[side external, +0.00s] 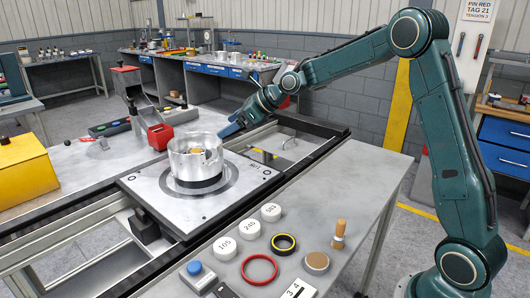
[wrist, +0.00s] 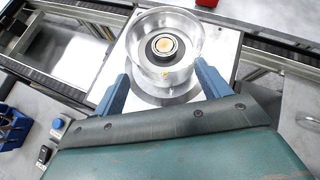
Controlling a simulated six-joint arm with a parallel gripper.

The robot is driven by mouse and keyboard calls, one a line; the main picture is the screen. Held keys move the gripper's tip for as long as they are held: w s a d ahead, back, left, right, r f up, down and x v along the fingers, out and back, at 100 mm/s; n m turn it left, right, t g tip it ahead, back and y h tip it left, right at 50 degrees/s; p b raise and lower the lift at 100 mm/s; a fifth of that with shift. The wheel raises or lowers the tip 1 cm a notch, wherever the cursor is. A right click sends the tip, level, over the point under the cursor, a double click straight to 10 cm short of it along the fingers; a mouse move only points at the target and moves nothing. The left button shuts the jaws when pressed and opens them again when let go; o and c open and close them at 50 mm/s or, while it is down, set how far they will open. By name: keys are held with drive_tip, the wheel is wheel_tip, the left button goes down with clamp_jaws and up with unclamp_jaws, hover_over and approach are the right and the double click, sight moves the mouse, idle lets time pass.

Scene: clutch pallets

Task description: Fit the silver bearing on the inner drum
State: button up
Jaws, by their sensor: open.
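The silver drum (side external: 195,165) stands upright on the square plate of the pallet (side external: 150,190), on a dark round base. In the wrist view the drum (wrist: 140,50) is seen from above, with a round hub in its middle. On the hub, a silver ring (wrist: 155,47) with a dark edge surrounds a tan centre; I cannot tell whether this is the bearing. My gripper (side external: 231,127) is open and empty, behind and right of the drum in the side view. In the wrist view its blue fingers (wrist: 162,70) stand apart on either side of the drum's near part.
The front bench holds several white labelled discs (side external: 225,249), a red ring (side external: 259,269), a black-yellow ring (side external: 283,243), a wooden-handled tool (side external: 339,233) and a blue-knobbed block (side external: 198,276). A red bin (side external: 160,136) stands close behind the drum. Rails flank the pallet.

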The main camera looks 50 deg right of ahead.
drive_tip(key=s+a+r+n+g+h, duration=0.1)
drive_tip(key=s+a+r+n, duration=0.2)
drive_tip(key=s+n, duration=0.6)
drive_tip(key=s+a+r+n+g+h, duration=0.1)
drive_tip(key=s+a+r+n+h, duration=0.15)
drive_tip(key=s+n, duration=0.65)
drive_tip(key=s+f+n+g, duration=0.1)
drive_tip(key=s+n, duration=0.4)
drive_tip(key=s, duration=0.6)
drive_tip(key=s+f+n+g+h, duration=0.1)
drive_tip(key=s+n, duration=0.5)
drive_tip(key=s, duration=0.6)
drive_tip(key=shift+d+f+n, duration=0.3)
drive_tip(key=shift+d+f, duration=0.15)
drive_tip(key=shift+f, duration=0.4)
